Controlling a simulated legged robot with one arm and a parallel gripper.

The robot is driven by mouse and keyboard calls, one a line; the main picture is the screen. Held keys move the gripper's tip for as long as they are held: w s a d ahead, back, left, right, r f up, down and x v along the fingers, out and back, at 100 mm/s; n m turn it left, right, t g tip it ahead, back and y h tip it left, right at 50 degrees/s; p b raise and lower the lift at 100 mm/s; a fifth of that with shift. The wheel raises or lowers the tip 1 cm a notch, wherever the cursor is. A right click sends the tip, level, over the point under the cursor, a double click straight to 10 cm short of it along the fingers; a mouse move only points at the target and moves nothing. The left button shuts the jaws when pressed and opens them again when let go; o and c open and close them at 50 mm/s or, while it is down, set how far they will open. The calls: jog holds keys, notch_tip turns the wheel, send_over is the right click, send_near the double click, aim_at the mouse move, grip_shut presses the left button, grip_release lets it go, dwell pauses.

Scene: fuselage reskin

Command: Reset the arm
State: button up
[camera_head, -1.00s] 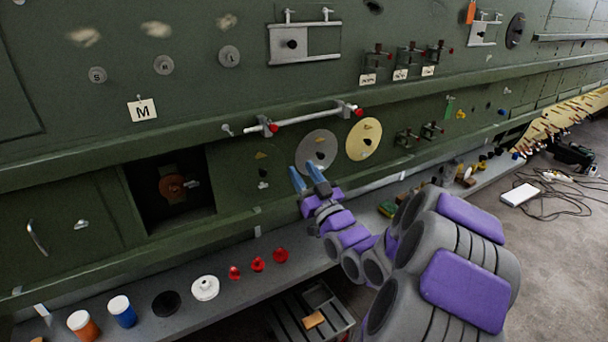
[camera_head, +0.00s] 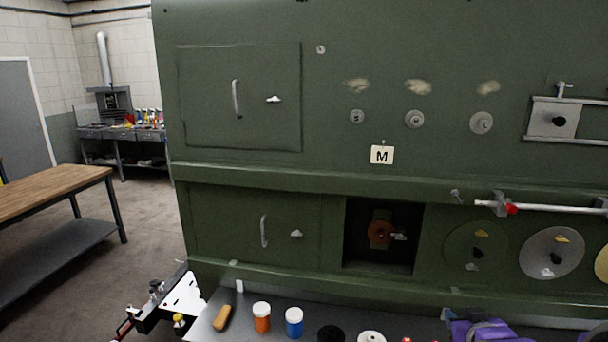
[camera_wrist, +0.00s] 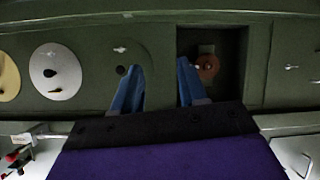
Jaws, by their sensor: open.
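My gripper (camera_wrist: 159,72) is open and empty in the wrist view, with its two blue fingers apart and pointing toward the green fuselage wall. Between and beyond them are the edge of an open recess and a green round plate (camera_wrist: 122,45). A rust-coloured round part (camera_wrist: 207,66) sits in the recess, near the right finger. In the head view only a purple piece of my arm shows at the bottom right edge; the fingers are out of that frame. The rust-coloured part also shows there (camera_head: 380,233), inside the dark recess.
The green fuselage wall (camera_head: 240,178) fills the middle and right. A shelf (camera_head: 225,296) below holds an orange jar (camera_head: 262,317) and a blue jar (camera_head: 294,322). A wooden table (camera_head: 50,192) stands left, with open floor beside it.

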jog(key=s+a+f+g+y+b, duration=0.1)
jog(key=s+a+f+g, duration=0.1)
jog(key=s+a+g, duration=0.2)
jog(key=s+a+f+g+b, duration=0.2)
jog(key=s+a+g, duration=0.3)
jog(key=s+a, duration=0.6)
jog(key=s+a+f+g+y+b, duration=0.1)
jog(key=s+a+g, duration=0.4)
jog(key=s, duration=1.3)
jog(key=shift+a+f+n+y, duration=0.3)
jog(key=shift+a+f, duration=0.55)
jog(key=shift+a, duration=0.4)
jog(key=shift+w+d, duration=0.1)
jog(key=shift+d, duration=0.1)
